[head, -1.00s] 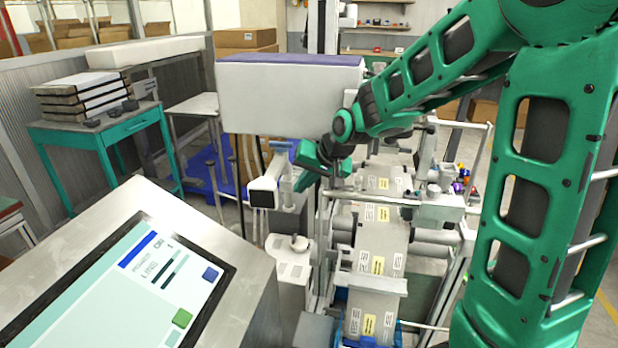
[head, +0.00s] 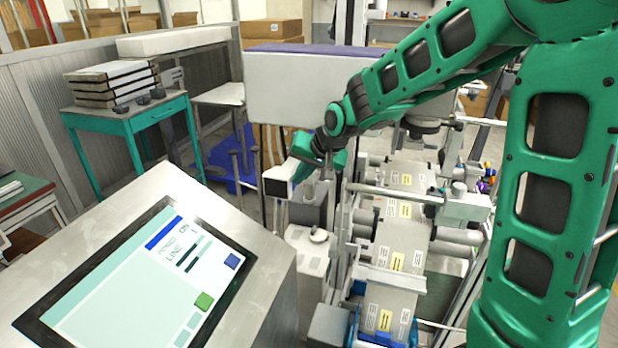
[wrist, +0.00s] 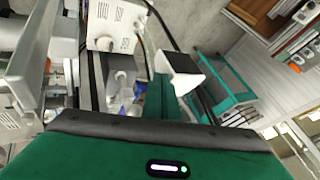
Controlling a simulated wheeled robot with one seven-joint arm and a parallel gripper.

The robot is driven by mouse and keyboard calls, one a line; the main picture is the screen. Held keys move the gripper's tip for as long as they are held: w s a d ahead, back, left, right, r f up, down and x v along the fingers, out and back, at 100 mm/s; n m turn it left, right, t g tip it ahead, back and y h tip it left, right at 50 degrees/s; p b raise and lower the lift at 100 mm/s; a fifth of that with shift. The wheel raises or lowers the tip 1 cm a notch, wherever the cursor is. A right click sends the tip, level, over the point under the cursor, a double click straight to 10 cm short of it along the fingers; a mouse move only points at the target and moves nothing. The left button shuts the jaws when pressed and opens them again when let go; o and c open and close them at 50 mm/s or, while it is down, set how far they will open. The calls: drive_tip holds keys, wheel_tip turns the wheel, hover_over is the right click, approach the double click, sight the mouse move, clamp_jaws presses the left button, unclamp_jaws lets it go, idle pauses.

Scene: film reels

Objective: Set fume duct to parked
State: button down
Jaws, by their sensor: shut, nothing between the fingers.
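What looks like the fume duct is a white nozzle (head: 276,174) with a dark rectangular mouth, left of the press line in the head view. It also shows in the wrist view (wrist: 188,62), just beyond my gripper. My gripper (head: 302,172) is shut and empty. In the head view its green end overlaps the nozzle's upper right side and hides part of its support. I cannot tell whether they touch. In the wrist view the green finger (wrist: 160,97) points at the gap just left of the nozzle.
A slanted console with a touch screen (head: 150,285) stands at the front left. A white box with a knob (head: 312,252) is below the nozzle. The roller line with a labelled web (head: 398,258) runs to its right. A large white cabinet (head: 300,95) stands behind.

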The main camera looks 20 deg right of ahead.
drive_tip(key=shift+w+a, duration=0.1)
drive_tip(key=shift+a, duration=0.45)
drive_tip(key=shift+r, duration=0.1)
